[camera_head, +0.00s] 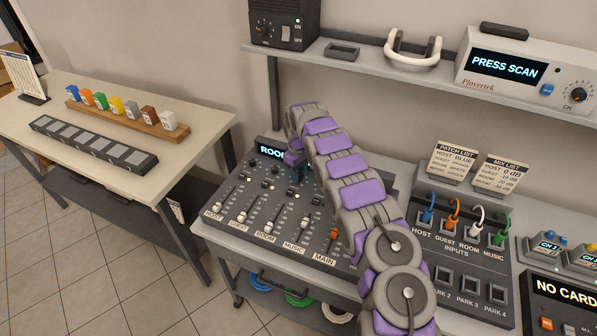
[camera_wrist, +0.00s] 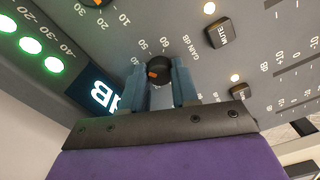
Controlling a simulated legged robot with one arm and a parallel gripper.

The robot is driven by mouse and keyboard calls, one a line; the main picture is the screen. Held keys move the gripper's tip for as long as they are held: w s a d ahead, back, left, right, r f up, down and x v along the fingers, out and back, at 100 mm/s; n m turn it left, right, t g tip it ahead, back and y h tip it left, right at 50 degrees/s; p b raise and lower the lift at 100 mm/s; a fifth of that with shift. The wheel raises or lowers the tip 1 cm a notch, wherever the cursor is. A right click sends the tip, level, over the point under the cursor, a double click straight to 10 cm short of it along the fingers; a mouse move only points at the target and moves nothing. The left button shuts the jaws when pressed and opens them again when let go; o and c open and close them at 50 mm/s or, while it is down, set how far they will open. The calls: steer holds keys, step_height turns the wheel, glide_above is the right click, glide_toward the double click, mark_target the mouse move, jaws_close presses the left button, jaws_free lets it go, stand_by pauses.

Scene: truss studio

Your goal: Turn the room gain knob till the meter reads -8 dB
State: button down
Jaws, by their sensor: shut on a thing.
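My gripper (camera_wrist: 160,84) is shut on a dark round gain knob (camera_wrist: 162,69) with an orange mark, its two blue-grey fingers on either side. The scale beside the knob reads GAIN dB. In the wrist view the mixer's display (camera_wrist: 98,92) shows only "dB"; the number is hidden. Several green meter lights (camera_wrist: 30,46) glow near it. In the head view the mixer (camera_head: 228,229) has its display (camera_head: 271,152) showing "ROOM", with the rest hidden behind my arm. My gripper (camera_head: 295,172) is at the mixer's upper rows there; the knob itself is hidden.
MUTE buttons (camera_wrist: 220,33) with lit lamps lie close to my gripper. Faders (camera_head: 242,216) stand along the mixer's front. A patch panel (camera_head: 455,245) with coloured cables is to the right. A shelf (camera_head: 365,72) hangs above. A side table (camera_head: 95,120) stands left.

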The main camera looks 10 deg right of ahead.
steer(key=shift+r+m+p, duration=0.2)
steer(key=shift+m+p, duration=0.6)
steer(key=shift+p, duration=0.05)
steer(key=shift+f+m+p, duration=0.2)
steer(key=shift+m+p, duration=0.1)
steer(key=shift+m, duration=0.4)
steer(key=c, duration=0.8)
jaws_free()
steer(key=shift+c, duration=0.2)
step_height(320, 180, up, 17)
steer(key=p, duration=0.2)
steer(key=shift+p, duration=0.4)
steer(key=shift+r, duration=0.15)
